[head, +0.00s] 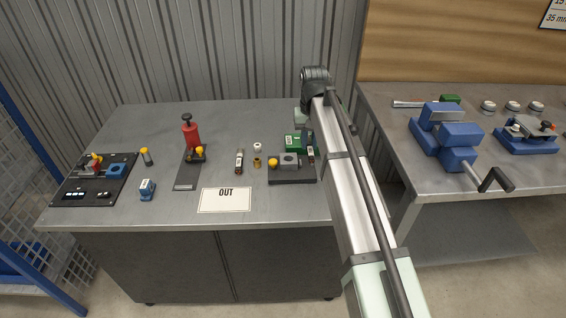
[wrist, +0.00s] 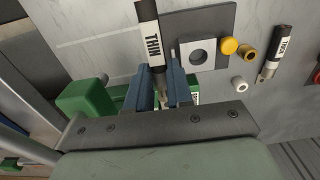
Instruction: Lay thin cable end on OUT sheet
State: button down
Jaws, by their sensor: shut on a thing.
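The thin cable end (wrist: 148,28) is a short black piece with a white THIN label. It shows in the wrist view at top centre, and in the head view as a small dark piece (head: 311,154) at the right of the bench. My gripper (wrist: 161,86) has its blue fingers shut on the cable's lower end, the labelled part sticking out beyond them. In the head view my arm hides most of the gripper. The OUT sheet (head: 226,207), white with a dark border, lies bare at the bench's front, left of the gripper.
A dark plate with a grey holed block (head: 289,161) and a green block (head: 293,143) are close by the cable. The thick cable end (wrist: 274,54), a brass ring (wrist: 249,54) and a white ring (wrist: 239,83) lie nearby. A red hand tool (head: 190,136) stands farther left.

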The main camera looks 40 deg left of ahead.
jog(key=shift+s+a+r, duration=0.3)
jog(key=shift+s, duration=0.05)
jog(key=s+a+n, duration=0.2)
jog(key=s+a, duration=0.5)
jog(key=s, duration=0.4)
jog(key=n, duration=0.7)
send_over(226, 200)
notch_tip(226, 200, down, 2)
notch_tip(226, 200, down, 10)
jog(key=shift+a, duration=0.1)
jog(key=shift+f, duration=0.15)
jog(key=c, duration=1)
grip_release()
notch_tip(226, 200, up, 12)
jog(key=shift+r, duration=0.2)
